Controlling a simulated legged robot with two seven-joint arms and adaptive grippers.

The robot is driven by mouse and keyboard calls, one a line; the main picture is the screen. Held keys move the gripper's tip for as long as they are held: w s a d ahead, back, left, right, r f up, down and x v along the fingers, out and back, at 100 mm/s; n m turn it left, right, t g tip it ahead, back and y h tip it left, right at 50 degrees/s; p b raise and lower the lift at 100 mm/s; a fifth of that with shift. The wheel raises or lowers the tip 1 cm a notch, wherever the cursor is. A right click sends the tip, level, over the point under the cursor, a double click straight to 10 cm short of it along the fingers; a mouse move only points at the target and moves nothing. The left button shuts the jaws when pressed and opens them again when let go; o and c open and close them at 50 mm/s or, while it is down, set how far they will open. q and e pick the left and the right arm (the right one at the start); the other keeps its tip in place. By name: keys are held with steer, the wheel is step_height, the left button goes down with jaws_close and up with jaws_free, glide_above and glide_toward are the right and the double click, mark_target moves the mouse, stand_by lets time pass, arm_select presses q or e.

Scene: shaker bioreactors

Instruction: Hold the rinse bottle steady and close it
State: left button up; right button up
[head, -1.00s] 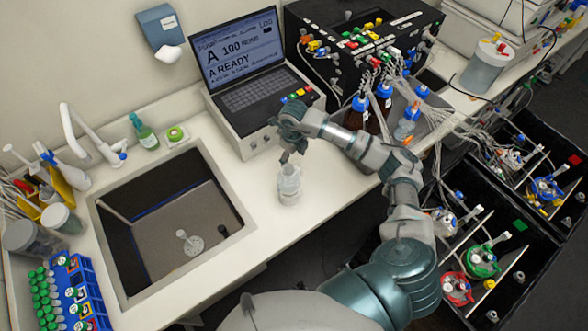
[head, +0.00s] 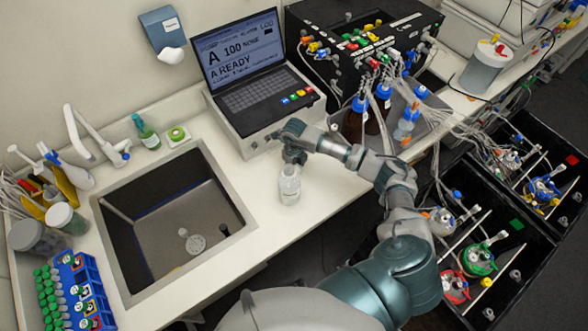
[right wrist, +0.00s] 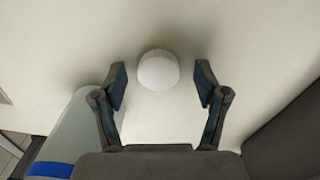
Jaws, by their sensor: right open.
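The rinse bottle (head: 289,186), clear and pale, stands upright on the white counter, right of the sink and in front of the laptop unit. My right gripper (head: 292,162) is right over the bottle's top and covers it in the head view. In the right wrist view the right gripper (right wrist: 160,84) is open, with one finger on each side of a round white cap (right wrist: 158,70). Gaps show between the cap and both fingers. I cannot tell whether the cap sits on the bottle or how tightly. My left gripper is not in view.
The sink (head: 160,262) is left of the bottle, and the laptop unit (head: 262,118) stands behind it. Blue-capped bottles (head: 355,120) with tubing are to the right. A blue tube rack (head: 88,305) is at lower left. The counter's front edge is close to the bottle.

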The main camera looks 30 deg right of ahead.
steer(key=shift+c, duration=0.2)
steer(key=c, duration=0.8)
step_height(320, 180, up, 10)
steer(key=b, duration=0.1)
steer(key=shift+b, duration=0.3)
